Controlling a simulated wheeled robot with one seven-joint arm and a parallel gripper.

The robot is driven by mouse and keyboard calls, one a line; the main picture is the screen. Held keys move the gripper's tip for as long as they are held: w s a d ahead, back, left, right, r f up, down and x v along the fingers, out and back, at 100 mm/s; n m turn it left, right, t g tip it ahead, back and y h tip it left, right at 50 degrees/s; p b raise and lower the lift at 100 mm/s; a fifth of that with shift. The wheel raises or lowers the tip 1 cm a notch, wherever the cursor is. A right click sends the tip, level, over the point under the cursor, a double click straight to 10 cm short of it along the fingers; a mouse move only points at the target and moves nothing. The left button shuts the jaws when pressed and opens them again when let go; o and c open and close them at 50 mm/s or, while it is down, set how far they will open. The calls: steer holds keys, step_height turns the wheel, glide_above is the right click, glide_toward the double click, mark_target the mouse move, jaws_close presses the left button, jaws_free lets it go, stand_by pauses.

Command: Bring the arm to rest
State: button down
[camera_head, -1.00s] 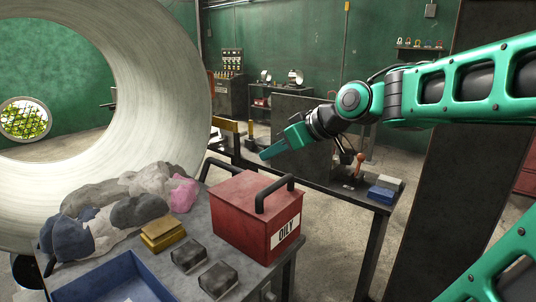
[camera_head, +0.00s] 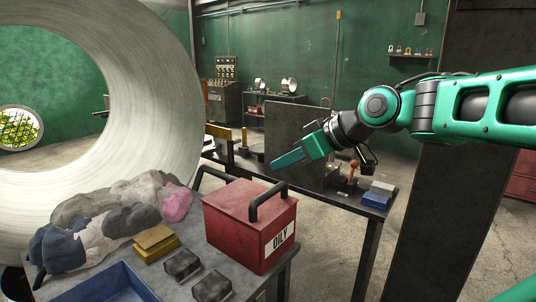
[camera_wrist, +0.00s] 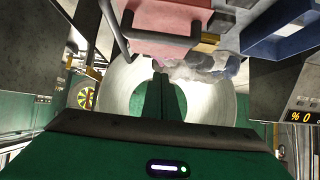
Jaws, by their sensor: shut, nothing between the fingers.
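My gripper (camera_head: 287,160) is a green pair of fingers at the end of my green arm, in the right half of the head view. Its fingers are closed together with nothing between them. It is held in the air, pointing left and slightly down, above and behind the red box marked OILY (camera_head: 252,222). It does not touch the box. In the wrist view the shut fingers (camera_wrist: 161,98) point towards the large metal ring (camera_wrist: 204,100), with the red box (camera_wrist: 165,22) at the top of the picture.
The large pale ring (camera_head: 170,90) stands at the left. The near table holds grey rags (camera_head: 105,215), a pink rag (camera_head: 177,204), yellow blocks (camera_head: 155,242), dark blocks (camera_head: 182,264) and a blue tray (camera_head: 105,284). A farther bench (camera_head: 340,195) holds a blue-and-grey block (camera_head: 379,195).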

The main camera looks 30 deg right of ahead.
steer(key=shift+s+d+f, duration=0.25)
steer(key=shift+s+f, duration=0.1)
steer(key=shift+s, duration=0.2)
steer(key=shift+s+d+f, duration=0.25)
steer(key=shift+s+f, duration=0.15)
steer(key=shift+s, duration=0.2)
steer(key=shift+s+d+f, duration=0.25)
steer(key=shift+s+f, duration=0.1)
steer(key=shift+s, duration=0.2)
steer(key=s+d+f+m+g+h, duration=0.2)
steer(key=s+f+m+g, duration=0.3)
steer(key=s+f, duration=0.3)
steer(key=s+d+f+m+g+h, duration=0.2)
steer(key=s+d+f+m+g, duration=0.2)
steer(key=s+f, duration=0.5)
steer(key=shift+s+d+m+g, duration=0.2)
steer(key=shift+s+m+g, duration=0.35)
steer(key=shift+m, duration=0.45)
steer(key=shift+w+f, duration=0.2)
steer(key=shift+w, duration=0.4)
